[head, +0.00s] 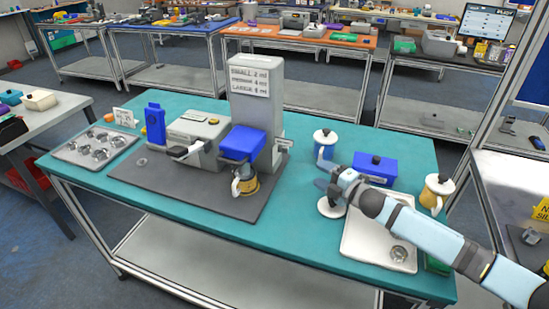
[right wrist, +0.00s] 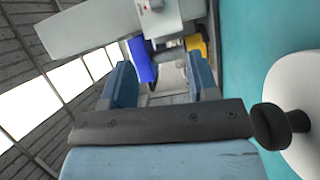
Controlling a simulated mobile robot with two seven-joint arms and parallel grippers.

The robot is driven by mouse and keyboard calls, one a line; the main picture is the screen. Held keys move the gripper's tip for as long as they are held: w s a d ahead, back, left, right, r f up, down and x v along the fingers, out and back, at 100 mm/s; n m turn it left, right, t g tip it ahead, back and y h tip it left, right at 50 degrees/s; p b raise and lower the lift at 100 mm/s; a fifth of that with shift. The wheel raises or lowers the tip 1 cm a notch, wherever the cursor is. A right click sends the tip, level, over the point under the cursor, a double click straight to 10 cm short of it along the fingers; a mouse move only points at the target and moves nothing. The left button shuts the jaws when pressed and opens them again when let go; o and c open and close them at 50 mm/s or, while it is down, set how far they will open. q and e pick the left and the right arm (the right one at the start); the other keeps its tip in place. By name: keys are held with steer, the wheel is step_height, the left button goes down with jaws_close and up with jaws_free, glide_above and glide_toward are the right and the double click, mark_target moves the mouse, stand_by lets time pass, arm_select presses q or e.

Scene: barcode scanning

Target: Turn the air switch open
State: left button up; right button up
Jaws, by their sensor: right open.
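No part is clearly recognisable as an air switch. A tall grey machine (head: 256,95) with a printed label stands on the dark mat, with a small grey part (head: 283,143) on its right side. A blue block (head: 241,143) juts from its front, above a yellow cup (head: 246,184). My right gripper (head: 326,173) is right of the machine, apart from it, above the table. In the right wrist view its two blue fingers (right wrist: 161,82) are apart and empty, pointing toward the machine, the blue block (right wrist: 142,60) and the yellow cup (right wrist: 197,45). My left gripper is not in view.
A white-lidded canister (head: 325,138) stands behind the gripper. A white round item (head: 331,208) is just below it. A blue box (head: 374,168), a yellow canister (head: 437,192) and a white tray (head: 355,245) are at the right. The teal table's front is mostly clear.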

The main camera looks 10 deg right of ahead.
mark_target(288, 150)
steer(key=shift+w+d+f+n, duration=0.15)
steer(key=shift+w+d+n, duration=0.1)
steer(key=shift+w, duration=0.15)
steer(key=shift+w+d+f+n, duration=0.15)
steer(key=shift+w+d+n, duration=0.1)
steer(key=shift+w, duration=0.15)
steer(key=shift+w+r, duration=0.2)
steer(key=x, duration=0.9)
steer(key=p+x, duration=0.1)
steer(key=x, duration=0.3)
steer(key=shift+a+r, duration=0.35)
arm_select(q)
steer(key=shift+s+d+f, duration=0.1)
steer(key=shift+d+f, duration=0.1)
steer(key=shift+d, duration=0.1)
arm_select(e)
steer(key=shift+y, duration=0.3)
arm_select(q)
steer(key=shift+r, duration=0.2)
arm_select(e)
steer(key=c, duration=0.9)
